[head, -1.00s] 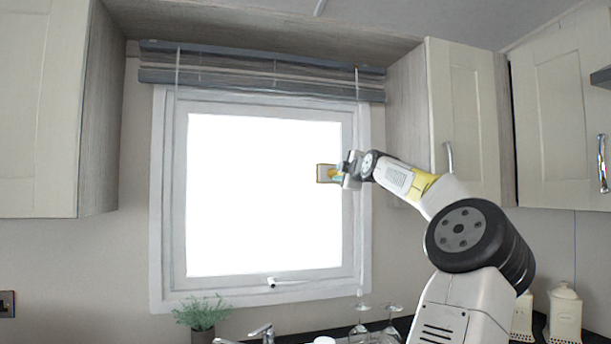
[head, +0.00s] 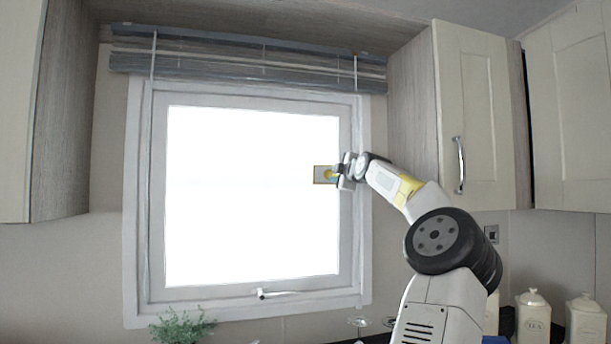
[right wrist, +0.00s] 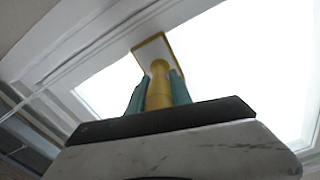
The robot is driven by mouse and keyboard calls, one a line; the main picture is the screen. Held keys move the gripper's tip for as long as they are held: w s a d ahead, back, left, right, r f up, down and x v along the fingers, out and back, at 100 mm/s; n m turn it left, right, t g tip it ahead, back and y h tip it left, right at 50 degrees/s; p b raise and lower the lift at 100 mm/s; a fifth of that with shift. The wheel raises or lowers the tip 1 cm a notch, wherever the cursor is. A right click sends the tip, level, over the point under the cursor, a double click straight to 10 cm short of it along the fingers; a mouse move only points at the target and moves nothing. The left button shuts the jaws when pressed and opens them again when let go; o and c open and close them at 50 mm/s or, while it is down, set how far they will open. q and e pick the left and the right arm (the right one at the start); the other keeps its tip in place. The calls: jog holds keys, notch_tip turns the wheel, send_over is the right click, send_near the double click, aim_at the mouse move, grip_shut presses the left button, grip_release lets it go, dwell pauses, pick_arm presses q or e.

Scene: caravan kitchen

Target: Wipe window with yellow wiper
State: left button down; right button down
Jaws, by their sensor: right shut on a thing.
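The yellow wiper (head: 323,175) is in my right gripper (head: 341,174), in front of the right part of the bright window (head: 250,200). In the right wrist view, the wiper's yellow handle (right wrist: 159,88) is between the two teal fingers of my right gripper (right wrist: 158,92). Its flat yellow-edged head points toward the window pane (right wrist: 225,60). I cannot tell whether the head touches the glass. My left gripper is not in view.
A rolled blind (head: 250,65) hangs above the window. Cabinets flank it, the right one with a metal handle (head: 459,165). A window latch (head: 275,294) sits on the lower frame. A plant (head: 182,326), glasses and white canisters (head: 533,312) stand below.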

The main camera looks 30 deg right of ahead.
jog(key=shift+x, duration=0.75)
jog(key=w+a, duration=0.4)
jog(key=a, duration=1.2)
jog(key=w+a, duration=0.5)
jog(key=a, duration=1.1)
jog(key=w+a, duration=0.4)
jog(key=a, duration=1.2)
jog(key=shift+v, duration=2.7)
jog(key=shift+d, duration=0.1)
jog(key=shift+s, duration=0.1)
